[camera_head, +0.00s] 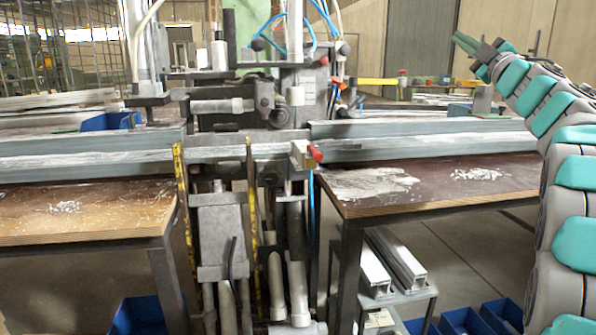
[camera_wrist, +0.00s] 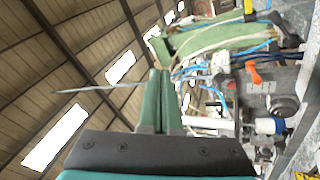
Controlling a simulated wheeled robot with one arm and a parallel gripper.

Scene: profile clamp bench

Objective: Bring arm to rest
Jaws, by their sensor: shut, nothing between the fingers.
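My arm rises along the right side of the head view and bends toward the upper left. My gripper (camera_head: 459,40) is at its end, raised above the right bench and apart from everything. In the wrist view the two green fingers (camera_wrist: 159,78) lie together with nothing between them. The gripper is shut and empty.
A clamp machine (camera_head: 270,100) stands in the middle, with a long metal profile rail (camera_head: 420,142) across it. Wooden benches with pale shavings stand at left (camera_head: 70,232) and right (camera_head: 430,190). Blue bins (camera_head: 465,321) sit low at the right, beside profiles on a stand (camera_head: 385,262).

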